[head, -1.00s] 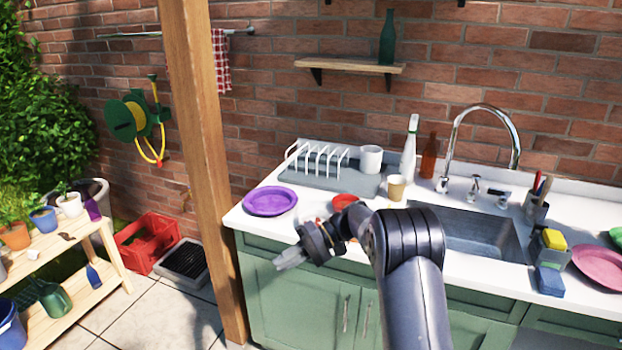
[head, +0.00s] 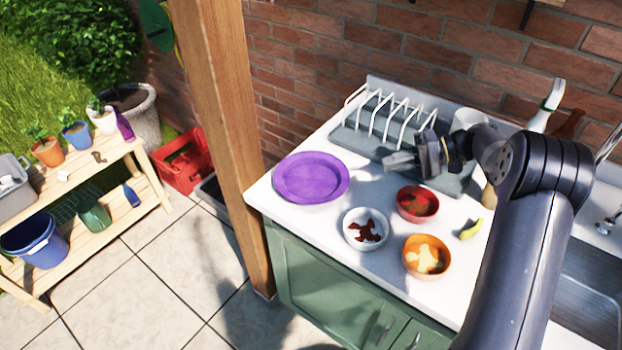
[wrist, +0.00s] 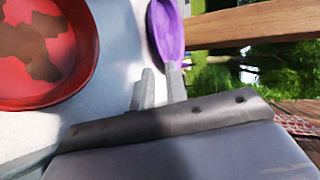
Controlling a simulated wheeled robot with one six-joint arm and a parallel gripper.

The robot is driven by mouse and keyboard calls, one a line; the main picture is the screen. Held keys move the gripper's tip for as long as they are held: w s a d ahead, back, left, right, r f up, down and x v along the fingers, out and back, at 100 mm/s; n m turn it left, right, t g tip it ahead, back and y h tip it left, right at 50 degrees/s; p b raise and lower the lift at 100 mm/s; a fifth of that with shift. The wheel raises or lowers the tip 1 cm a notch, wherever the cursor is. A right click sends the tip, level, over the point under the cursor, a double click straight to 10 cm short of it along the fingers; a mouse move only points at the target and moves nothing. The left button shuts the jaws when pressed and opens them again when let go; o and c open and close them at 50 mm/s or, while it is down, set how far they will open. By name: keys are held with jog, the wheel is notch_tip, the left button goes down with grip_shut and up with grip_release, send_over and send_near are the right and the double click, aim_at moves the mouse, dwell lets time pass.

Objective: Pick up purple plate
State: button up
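The purple plate (head: 311,178) lies flat at the left end of the white counter, close to the wooden post. It also shows in part at the top of the wrist view (wrist: 166,30). My gripper (head: 392,161) is above the counter, to the right of the plate and apart from it, with its fingers pointing left. In the wrist view my fingertips (wrist: 160,72) stand a little apart with nothing between them, and the plate lies beyond them.
A red bowl (head: 417,204), a white bowl (head: 366,230) and an orange bowl (head: 427,257) stand near the plate. A white dish rack (head: 390,118) is behind it. The wooden post (head: 222,130) rises at the counter's left end. A banana piece (head: 471,229) lies right.

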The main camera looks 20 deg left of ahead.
aim_at(353, 182)
jog(key=x, duration=0.4)
jog(key=shift+w+r+p, duration=0.1)
jog(key=shift+p, duration=0.25)
jog(key=shift+f+p+x, duration=0.1)
jog(key=shift+p+x, duration=0.35)
jog(key=shift+x, duration=1.15)
jog(key=shift+f+p+x, duration=0.15)
jog(key=shift+p+x, duration=0.3)
jog(key=shift+x, duration=1.15)
jog(key=shift+w, duration=0.15)
grip_shut()
jog(key=shift+r, duration=0.1)
